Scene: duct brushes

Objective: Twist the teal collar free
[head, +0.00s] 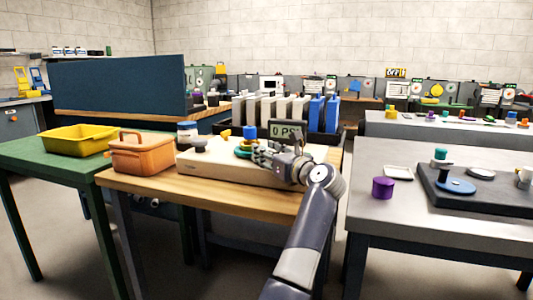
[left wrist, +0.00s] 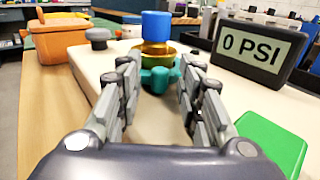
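The teal collar (left wrist: 160,79) is a lobed ring around the base of a brass fitting (left wrist: 156,58) with a blue cap (left wrist: 156,27) on top. It stands on a beige base unit (head: 205,165), and in the head view the collar (head: 243,153) is partly hidden by my gripper. My left gripper (left wrist: 158,72) is open, with one grey finger to each side of the collar in the left wrist view. Whether the fingers touch the collar cannot be told. A display (left wrist: 257,45) beside the fitting reads 0 PSI. My right gripper is not in view.
A grey knob (left wrist: 98,38) stands on the base unit, and a green pad (left wrist: 270,143) is at its right. An orange bin (head: 142,156) sits left on the wooden table. A grey table (head: 400,215) with a purple cylinder (head: 383,187) stands to the right.

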